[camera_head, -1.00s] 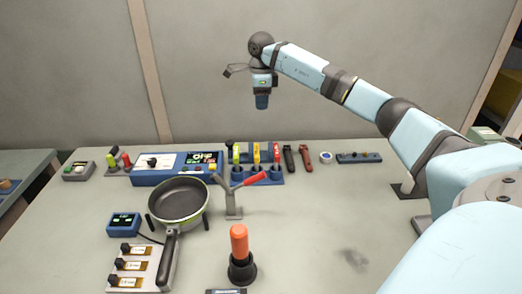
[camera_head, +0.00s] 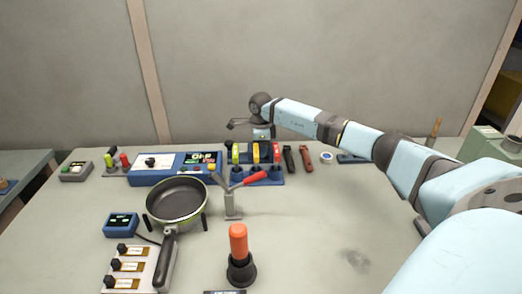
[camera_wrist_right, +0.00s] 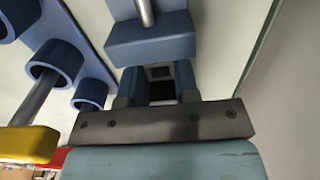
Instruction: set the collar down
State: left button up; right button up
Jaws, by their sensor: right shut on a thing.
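My right gripper (camera_head: 262,132) is low over the back of the bench, just behind the row of tools. In the head view the tools hide its fingertips and what it holds. In the right wrist view the gripper (camera_wrist_right: 157,93) is shut on a dark blue blocky piece (camera_wrist_right: 150,43), which seems to be the collar. A metal rod (camera_wrist_right: 146,11) shows at the far side of this piece. Whether the collar touches the bench or a support is not visible. My left gripper is not in view.
The blue tool rack (camera_head: 268,181) with coloured handles stands close to the gripper; its rings (camera_wrist_right: 57,60) show at left in the wrist view. A pan (camera_head: 178,200), a red-handled clamp (camera_head: 233,203) and an orange-handled tool (camera_head: 238,243) stand nearer. The bench's right middle is clear.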

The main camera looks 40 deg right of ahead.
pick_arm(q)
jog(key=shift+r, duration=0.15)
pick_arm(e)
jog(key=shift+f, duration=0.15)
jog(key=o, duration=0.9)
jog(key=shift+f, duration=0.1)
pick_arm(q)
jog(key=shift+p, duration=0.65)
pick_arm(e)
notch_tip(320, 180, up, 12)
jog(key=shift+r, duration=0.25)
